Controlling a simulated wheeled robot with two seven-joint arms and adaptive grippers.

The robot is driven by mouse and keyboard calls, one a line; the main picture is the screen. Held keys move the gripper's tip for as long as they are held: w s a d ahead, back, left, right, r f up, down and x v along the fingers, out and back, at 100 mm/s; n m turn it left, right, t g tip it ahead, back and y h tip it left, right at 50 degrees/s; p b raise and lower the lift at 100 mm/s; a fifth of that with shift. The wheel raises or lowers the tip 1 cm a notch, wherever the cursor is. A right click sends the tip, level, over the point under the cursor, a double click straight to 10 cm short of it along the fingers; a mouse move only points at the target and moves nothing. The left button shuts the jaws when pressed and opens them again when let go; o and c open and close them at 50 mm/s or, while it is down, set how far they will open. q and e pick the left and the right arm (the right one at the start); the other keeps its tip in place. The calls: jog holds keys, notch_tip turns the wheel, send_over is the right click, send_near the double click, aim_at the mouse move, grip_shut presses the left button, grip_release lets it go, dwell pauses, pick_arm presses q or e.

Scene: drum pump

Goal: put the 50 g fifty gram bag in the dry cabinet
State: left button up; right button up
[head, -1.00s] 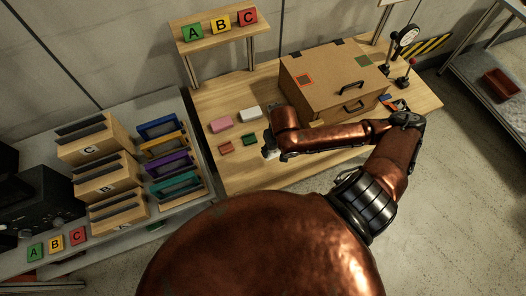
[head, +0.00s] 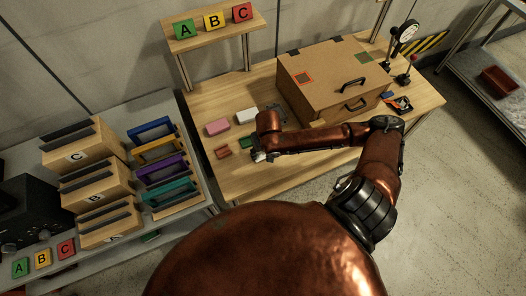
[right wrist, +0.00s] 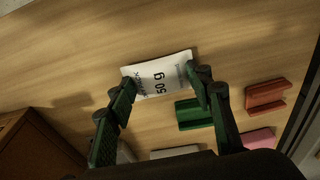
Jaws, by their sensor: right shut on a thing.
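The white bag (right wrist: 157,75) printed "50 g" is between the fingertips of my right gripper (right wrist: 160,82), which is shut on it, in the right wrist view. In the head view my right gripper (head: 262,155) is over the front part of the wooden table (head: 225,180), next to the green block, mostly hidden by its own arm. A brown box (head: 325,75) with two black handles stands on the table to the right. A black unit (head: 30,208) stands at the far left. No label shows which is the dry cabinet. My left gripper is out of view.
Pink (head: 217,128), white (head: 247,116), red-brown (head: 223,152) and green (right wrist: 193,114) blocks lie near the gripper. Wooden bins (head: 90,190) and coloured frames (head: 165,170) fill the left bench.

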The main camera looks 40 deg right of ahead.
jog(key=o, duration=0.9)
jog(key=shift+o, duration=0.2)
